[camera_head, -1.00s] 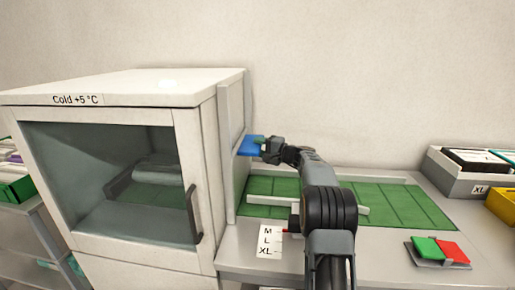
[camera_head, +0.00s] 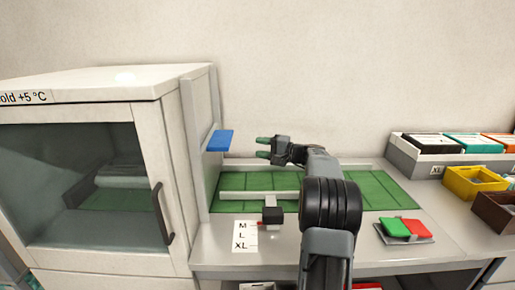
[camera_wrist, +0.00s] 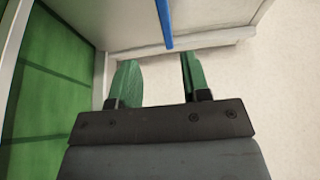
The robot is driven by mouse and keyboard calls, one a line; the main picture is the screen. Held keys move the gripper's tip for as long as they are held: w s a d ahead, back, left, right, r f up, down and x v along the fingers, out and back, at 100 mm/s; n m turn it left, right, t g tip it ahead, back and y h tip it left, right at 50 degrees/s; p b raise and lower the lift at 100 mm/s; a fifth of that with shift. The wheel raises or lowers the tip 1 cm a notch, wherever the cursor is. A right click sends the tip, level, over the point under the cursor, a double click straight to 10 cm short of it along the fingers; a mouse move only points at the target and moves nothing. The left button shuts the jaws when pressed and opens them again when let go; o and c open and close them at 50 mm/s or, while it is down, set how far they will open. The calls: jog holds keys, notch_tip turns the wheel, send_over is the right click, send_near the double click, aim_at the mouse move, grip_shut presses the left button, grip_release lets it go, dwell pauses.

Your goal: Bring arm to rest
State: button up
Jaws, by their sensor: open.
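My gripper (camera_head: 264,147) has green fingers and is open and empty. It is held above the green mat (camera_head: 260,181), to the right of the blue plate (camera_head: 220,140) on the cabinet's side, and apart from it. In the wrist view my gripper (camera_wrist: 157,80) shows its two fingers spread with nothing between them. The blue plate (camera_wrist: 165,22) appears there edge-on beyond the fingertips.
A white cabinet (camera_head: 95,86) with a glass door stands left. A size card (camera_head: 245,235) and a small black block (camera_head: 272,215) lie near the mat. Red and green pads (camera_head: 404,228) lie right. A yellow bin (camera_head: 473,183) and a box of folders (camera_head: 405,160) stand farther right.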

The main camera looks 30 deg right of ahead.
dwell(0.4)
jog(key=s+a+n+g+h+p, duration=0.2)
jog(key=s+a+g+p, duration=0.15)
jog(key=s+a, duration=0.45)
jog(key=s+a+n+g+h+p, duration=0.15)
jog(key=s+a+g, duration=0.3)
jog(key=a, duration=0.75)
jog(key=s+a+f+n+g+h+p, duration=0.1)
jog(key=s+f+n+h+p, duration=0.1)
jog(key=s, duration=0.6)
jog(key=s+a+f+n+g+h+p, duration=0.1)
jog(key=s+a+f+n+h+p, duration=0.1)
jog(key=s+n+h, duration=0.3)
jog(key=s+p, duration=0.1)
jog(key=s, duration=0.2)
jog(key=shift+s+g, duration=0.25)
jog(key=shift+g, duration=0.05)
